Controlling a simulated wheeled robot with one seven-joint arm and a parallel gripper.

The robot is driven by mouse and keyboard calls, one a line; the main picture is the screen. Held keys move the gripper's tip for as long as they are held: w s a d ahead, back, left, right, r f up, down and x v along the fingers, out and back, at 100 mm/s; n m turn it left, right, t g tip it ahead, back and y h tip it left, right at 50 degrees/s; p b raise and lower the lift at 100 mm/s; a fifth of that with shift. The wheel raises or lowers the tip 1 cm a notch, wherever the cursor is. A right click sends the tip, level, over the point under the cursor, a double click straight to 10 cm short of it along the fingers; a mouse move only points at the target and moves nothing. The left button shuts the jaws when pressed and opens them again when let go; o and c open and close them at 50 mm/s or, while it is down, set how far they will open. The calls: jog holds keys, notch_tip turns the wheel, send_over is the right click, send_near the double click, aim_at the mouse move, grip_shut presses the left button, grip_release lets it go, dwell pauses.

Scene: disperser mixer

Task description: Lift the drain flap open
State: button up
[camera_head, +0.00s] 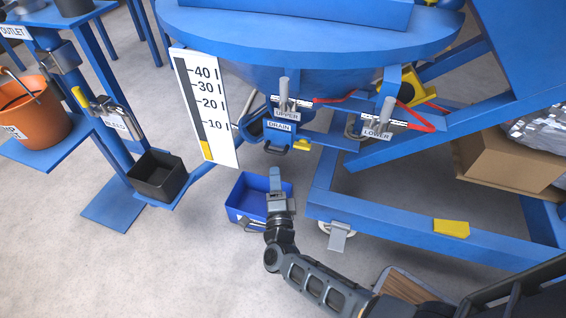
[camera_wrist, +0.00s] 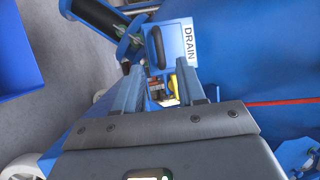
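The drain flap (camera_head: 279,132) is a blue panel labelled DRAIN, under the big blue tank, with a dark handle (camera_head: 276,148) at its lower edge. In the wrist view the DRAIN panel (camera_wrist: 181,58) and its black handle (camera_wrist: 155,47) lie just beyond my fingertips, near the top middle. My gripper (camera_head: 275,172) is below the flap in the head view, pointing up at it. In the wrist view my gripper (camera_wrist: 158,82) has its two fingers apart with nothing between them. The fingers look apart from the handle. The flap looks shut.
A blue bin (camera_head: 240,205) stands on the floor below the drain. A white level gauge (camera_head: 205,105) stands to the left. A blue frame (camera_head: 390,220) fills the right.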

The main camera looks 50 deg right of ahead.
aim_at(276, 145)
jog(key=b+x, duration=0.1)
jog(key=x, duration=0.7)
jog(key=shift+s+d+f, duration=0.1)
jog(key=shift+d, duration=0.05)
jog(key=shift+c, duration=0.3)
grip_shut()
